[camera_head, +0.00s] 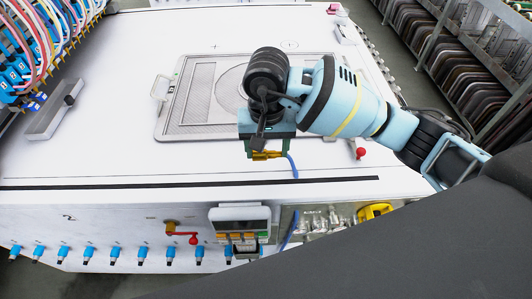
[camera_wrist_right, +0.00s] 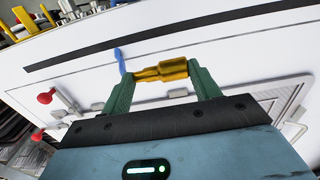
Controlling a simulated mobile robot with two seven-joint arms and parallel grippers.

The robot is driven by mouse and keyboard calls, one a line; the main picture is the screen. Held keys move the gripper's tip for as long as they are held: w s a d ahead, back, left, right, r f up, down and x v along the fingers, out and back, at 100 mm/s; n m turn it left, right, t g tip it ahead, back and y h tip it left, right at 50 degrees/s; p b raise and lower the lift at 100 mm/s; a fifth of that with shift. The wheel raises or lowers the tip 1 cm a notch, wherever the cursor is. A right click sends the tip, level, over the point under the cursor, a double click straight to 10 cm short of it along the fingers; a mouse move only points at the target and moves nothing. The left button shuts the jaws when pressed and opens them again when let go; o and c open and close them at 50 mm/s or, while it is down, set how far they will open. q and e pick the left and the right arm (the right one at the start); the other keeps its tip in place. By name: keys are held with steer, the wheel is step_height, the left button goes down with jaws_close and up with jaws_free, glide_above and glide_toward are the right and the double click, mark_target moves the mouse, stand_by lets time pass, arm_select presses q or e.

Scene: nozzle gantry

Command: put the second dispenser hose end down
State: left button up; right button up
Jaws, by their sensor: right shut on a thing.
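My right gripper (camera_head: 263,152) is shut on a brass hose end (camera_head: 266,155) with a blue hose (camera_head: 292,165) coming off it. In the right wrist view the brass hose end (camera_wrist_right: 162,72) lies crosswise between the two green fingers (camera_wrist_right: 165,80), and the blue hose (camera_wrist_right: 120,60) leaves it at the left finger. The gripper is over the white table top, behind the black strip; I cannot tell its exact height. The blue hose shows again at the table's front side (camera_head: 289,232). My left gripper is not in view.
A framed mesh panel (camera_head: 172,128) with handles lies on the white table (camera_head: 90,150) behind the gripper. A red knob (camera_head: 361,153) stands to its right. A grey display box (camera_head: 239,218), a red-handled valve (camera_head: 183,232) and several blue fittings line the front side. Colored hoses (camera_head: 40,40) hang at left.

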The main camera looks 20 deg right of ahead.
mark_target(266, 155)
steer(key=shift+w, duration=0.4)
step_height(266, 155, down, 4)
steer(key=shift+r, duration=0.25)
steer(key=shift+f, duration=0.4)
steer(key=shift+f, duration=0.25)
steer(key=o, duration=0.9)
steer(key=shift+r, duration=0.1)
